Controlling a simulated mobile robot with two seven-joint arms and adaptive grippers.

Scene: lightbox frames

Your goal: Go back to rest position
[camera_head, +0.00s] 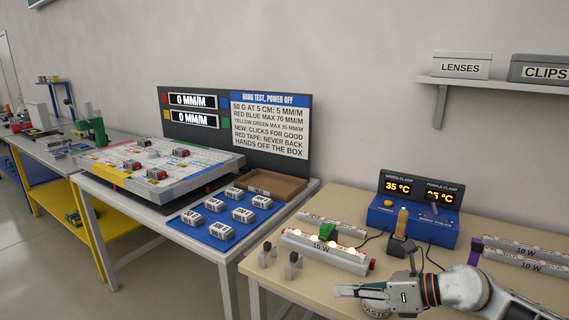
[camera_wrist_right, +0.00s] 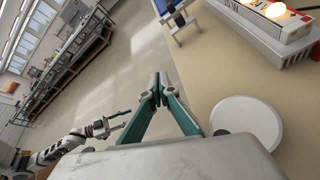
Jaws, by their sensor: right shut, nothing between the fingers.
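My right gripper (camera_head: 338,290) is low over the front of the beige table in the head view, its arm coming in from the lower right. In the right wrist view its teal fingertips (camera_wrist_right: 157,84) meet with nothing between them. Both fingers are in view there, above the floor beside the table edge. My left gripper is outside the head view. In the right wrist view my left arm shows at the left, with its small gripper (camera_wrist_right: 118,124) over the floor; its finger gap is too small to judge.
The beige table (camera_head: 335,204) carries a lamp strip (camera_head: 325,255), a blue control box (camera_head: 420,222) and a round white waste lid (camera_wrist_right: 247,122) close to my right gripper. A grey table with a blue mat (camera_head: 195,222) stands left. The floor (camera_wrist_right: 125,60) beside the table is open.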

